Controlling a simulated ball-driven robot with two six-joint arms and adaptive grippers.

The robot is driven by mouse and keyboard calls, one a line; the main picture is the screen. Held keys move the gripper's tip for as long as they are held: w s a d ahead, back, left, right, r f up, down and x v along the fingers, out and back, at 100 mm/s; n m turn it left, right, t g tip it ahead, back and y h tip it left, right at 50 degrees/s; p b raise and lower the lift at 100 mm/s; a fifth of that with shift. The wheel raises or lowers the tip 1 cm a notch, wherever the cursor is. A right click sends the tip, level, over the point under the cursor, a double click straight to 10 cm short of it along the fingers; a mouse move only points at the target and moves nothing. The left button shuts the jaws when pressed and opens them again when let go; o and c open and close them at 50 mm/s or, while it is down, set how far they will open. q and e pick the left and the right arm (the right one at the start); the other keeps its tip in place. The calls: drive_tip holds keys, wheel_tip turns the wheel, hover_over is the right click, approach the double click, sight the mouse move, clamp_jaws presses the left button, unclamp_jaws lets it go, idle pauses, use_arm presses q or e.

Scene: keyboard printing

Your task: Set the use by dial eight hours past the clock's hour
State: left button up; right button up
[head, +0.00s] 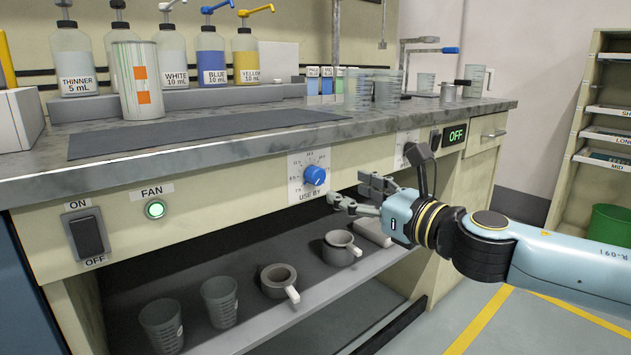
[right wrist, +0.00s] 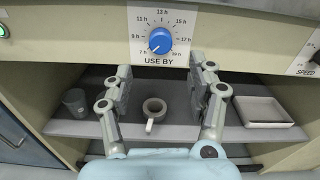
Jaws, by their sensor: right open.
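The USE BY dial is a blue knob (head: 315,175) on a white scale plate on the cabinet front, under the worktop edge. It also shows in the right wrist view (right wrist: 160,40), where hour marks run around it and its white mark appears to point lower left, near the lowest left hour mark. My right gripper (head: 362,192) is open and empty, to the right of the knob in the head view. In the right wrist view its fingers (right wrist: 160,77) are spread below the knob, apart from it. No clock is in view. My left gripper is not in view.
A fan switch (head: 87,233) and a green light (head: 155,209) are left of the dial. A SPEED dial (right wrist: 315,58) is to its right. The shelf below holds mugs (head: 279,282), beakers (head: 220,301) and a white tray (right wrist: 263,111). Bottles and beakers stand on the worktop (head: 200,131).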

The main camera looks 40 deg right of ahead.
sight(320, 177)
drive_tip(key=w+p, duration=0.2)
drive_tip(key=w+r+p, duration=0.1)
drive_tip(key=w+p, duration=0.1)
drive_tip(key=shift+w, duration=0.1)
drive_tip(key=w+p, duration=0.3)
drive_tip(key=shift+w+a+f, duration=0.15)
drive_tip(key=shift+a+f, duration=0.05)
use_arm(q)
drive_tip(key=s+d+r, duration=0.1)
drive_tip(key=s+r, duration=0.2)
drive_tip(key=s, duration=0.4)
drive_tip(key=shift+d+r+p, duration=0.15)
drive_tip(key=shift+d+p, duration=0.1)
drive_tip(key=shift+p, duration=0.1)
use_arm(e)
drive_tip(key=shift+w+a+f, duration=0.1)
drive_tip(key=shift+w+f, duration=0.2)
drive_tip(key=shift+w, duration=0.45)
drive_tip(key=c, duration=1.1)
